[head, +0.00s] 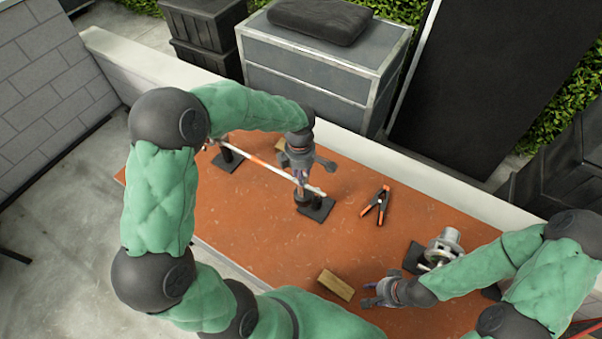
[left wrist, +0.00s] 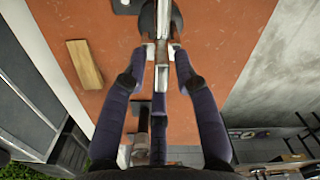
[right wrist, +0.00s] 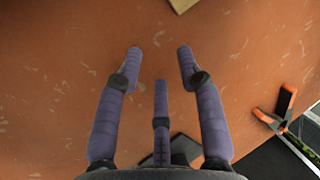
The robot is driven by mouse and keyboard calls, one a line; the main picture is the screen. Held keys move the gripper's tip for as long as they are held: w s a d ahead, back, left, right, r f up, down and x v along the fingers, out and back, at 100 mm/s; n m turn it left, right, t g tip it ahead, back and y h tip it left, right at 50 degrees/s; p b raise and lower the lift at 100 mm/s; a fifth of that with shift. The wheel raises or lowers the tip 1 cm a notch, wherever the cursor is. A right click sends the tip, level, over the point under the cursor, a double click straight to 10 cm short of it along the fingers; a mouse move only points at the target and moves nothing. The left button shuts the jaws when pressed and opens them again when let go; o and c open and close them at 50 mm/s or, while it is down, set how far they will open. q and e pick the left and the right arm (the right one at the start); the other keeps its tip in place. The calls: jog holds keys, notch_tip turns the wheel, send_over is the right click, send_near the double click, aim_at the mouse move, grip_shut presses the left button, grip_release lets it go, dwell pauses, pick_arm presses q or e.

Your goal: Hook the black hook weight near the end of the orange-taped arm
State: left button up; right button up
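A white arm with orange tape (head: 257,160) runs diagonally across the orange table, above dark stands. A dark upright body (head: 305,198) on a black plate is under its right end; I cannot tell whether it is the black hook weight or a support. My left gripper (head: 300,170) is over the arm near that end. In the left wrist view, its fingertips (left wrist: 161,58) are on either side of a narrow pale and dark part; whether they touch it is unclear. A hook is too small to make out. My right gripper (head: 372,298) is open and empty above the table (right wrist: 70,60).
An orange-handled black clamp (head: 376,206) lies right of the arm. A wooden block (head: 336,285) is left of my right gripper, and a silver metal device (head: 443,246) is near my right forearm. A pale wall (head: 430,185) borders the table's far side.

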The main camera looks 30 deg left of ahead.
dwell(0.3)
pick_arm(q)
notch_tip(320, 180, up, 12)
jog(key=shift+a, duration=0.15)
dwell(0.4)
dwell(0.8)
